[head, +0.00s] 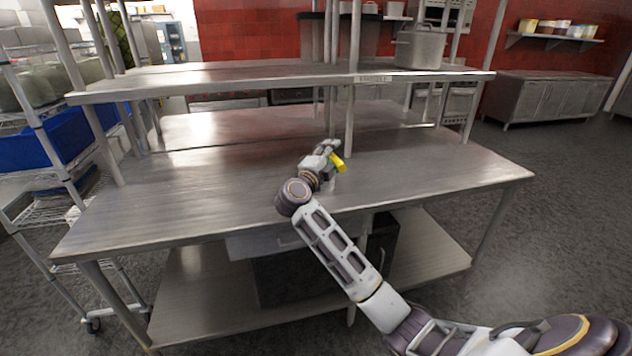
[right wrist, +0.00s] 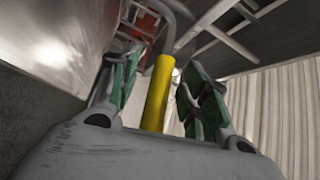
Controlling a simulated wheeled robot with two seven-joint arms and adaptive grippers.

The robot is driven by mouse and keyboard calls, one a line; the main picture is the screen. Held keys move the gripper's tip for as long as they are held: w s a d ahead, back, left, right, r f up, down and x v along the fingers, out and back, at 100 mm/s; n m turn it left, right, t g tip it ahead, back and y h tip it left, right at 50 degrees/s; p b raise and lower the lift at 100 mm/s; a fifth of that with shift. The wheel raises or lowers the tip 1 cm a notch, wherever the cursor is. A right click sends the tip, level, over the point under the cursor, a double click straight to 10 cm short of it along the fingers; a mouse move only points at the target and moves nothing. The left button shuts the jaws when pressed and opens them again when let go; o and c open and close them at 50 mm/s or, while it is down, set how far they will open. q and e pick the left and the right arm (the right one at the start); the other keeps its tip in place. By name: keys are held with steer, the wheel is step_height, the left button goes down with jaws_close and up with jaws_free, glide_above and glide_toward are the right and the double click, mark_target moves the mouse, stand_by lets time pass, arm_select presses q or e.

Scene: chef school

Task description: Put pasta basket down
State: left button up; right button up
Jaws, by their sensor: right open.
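The pasta basket shows only as its yellow handle (head: 338,162), over the steel worktable, beside my right gripper. My right gripper (head: 324,150) is at the end of my outstretched right arm, above the middle of the table. In the right wrist view the yellow handle (right wrist: 157,95) stands between the two green-padded fingers of the right gripper (right wrist: 160,70). The fingers are spread, with a clear gap at the handle's right side. I cannot make out the mesh part of the basket, or whether it rests on the table. My left gripper is not in view.
The steel worktable (head: 190,190) is largely bare. Upright posts (head: 350,122) and a raised shelf (head: 270,82) stand behind my gripper. A large pot (head: 420,48) stands on that shelf at the right. A wire rack with a blue bin (head: 55,143) is at the left.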

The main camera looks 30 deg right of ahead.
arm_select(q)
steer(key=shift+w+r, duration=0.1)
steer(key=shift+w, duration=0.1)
arm_select(e)
steer(key=shift+c, duration=0.2)
jaws_close()
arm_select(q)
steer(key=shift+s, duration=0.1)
arm_select(e)
steer(key=shift+r, duration=0.1)
